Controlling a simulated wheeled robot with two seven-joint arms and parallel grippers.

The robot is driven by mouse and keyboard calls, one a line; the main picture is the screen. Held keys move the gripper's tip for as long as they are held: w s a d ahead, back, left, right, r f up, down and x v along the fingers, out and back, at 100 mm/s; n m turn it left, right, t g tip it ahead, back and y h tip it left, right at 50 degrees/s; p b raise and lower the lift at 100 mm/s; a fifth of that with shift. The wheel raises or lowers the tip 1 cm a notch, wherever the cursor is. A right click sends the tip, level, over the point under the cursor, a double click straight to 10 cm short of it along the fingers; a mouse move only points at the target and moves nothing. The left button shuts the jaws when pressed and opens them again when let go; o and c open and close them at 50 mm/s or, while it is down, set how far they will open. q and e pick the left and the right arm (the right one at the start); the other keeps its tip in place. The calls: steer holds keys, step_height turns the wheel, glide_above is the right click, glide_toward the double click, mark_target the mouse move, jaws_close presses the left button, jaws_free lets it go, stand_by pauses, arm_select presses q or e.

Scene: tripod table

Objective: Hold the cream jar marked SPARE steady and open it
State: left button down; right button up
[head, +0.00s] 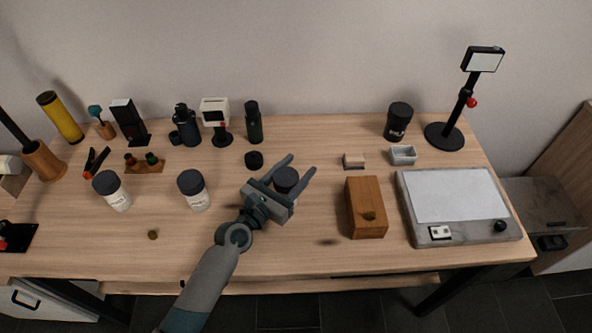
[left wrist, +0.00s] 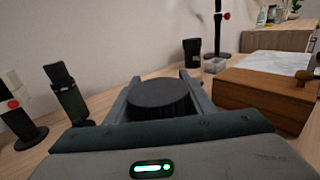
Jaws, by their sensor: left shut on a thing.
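My left gripper (head: 302,163) is shut on a jar with a dark, ridged round lid (head: 287,177), near the middle of the table. The lid is on, and it also shows between the fingers in the left wrist view (left wrist: 158,96). The jar's body and any label are hidden by my gripper, so I cannot tell whether it is marked SPARE. Two cream jars with dark lids stand to the left, one farther left (head: 117,197) and one nearer (head: 198,199). Their labels are too small to read. My right gripper is not in view.
A small black round piece (head: 254,160) lies behind my gripper. Bottles and stands line the back. The front middle of the table is mostly clear.

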mark_target(278, 190)
arm_select(q)
steer(key=shift+f, duration=0.15)
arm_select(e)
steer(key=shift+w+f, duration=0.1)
arm_select(q)
steer(key=c, duration=0.8)
jaws_free()
steer(key=shift+c, duration=0.2)
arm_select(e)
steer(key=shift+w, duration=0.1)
